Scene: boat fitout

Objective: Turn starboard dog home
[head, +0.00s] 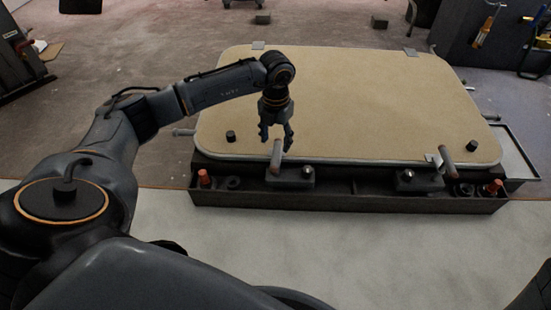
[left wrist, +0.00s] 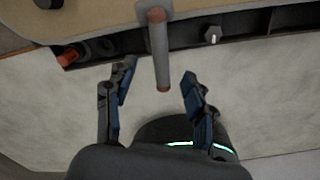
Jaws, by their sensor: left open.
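A tan hatch panel (head: 340,95) with rounded corners lies on a dark frame. Two dogs with rod-like handles sit at its near edge: a left dog (head: 276,157) and a right dog (head: 447,161). No label shows which is starboard. My left gripper (head: 276,144) is open, pointing down at the left dog. In the left wrist view, the left dog's grey handle with brownish ends (left wrist: 160,55) lies between the spread fingers, with gaps on both sides; I see no contact. My right gripper is out of view.
The near trough (head: 350,201) holds orange-red plugs (head: 204,178) and (head: 492,187). A bolt head shows beside each dog, one at the right dog (head: 407,175). Black knobs (head: 230,137) stand on the panel's near corners. The pale floor in front is clear.

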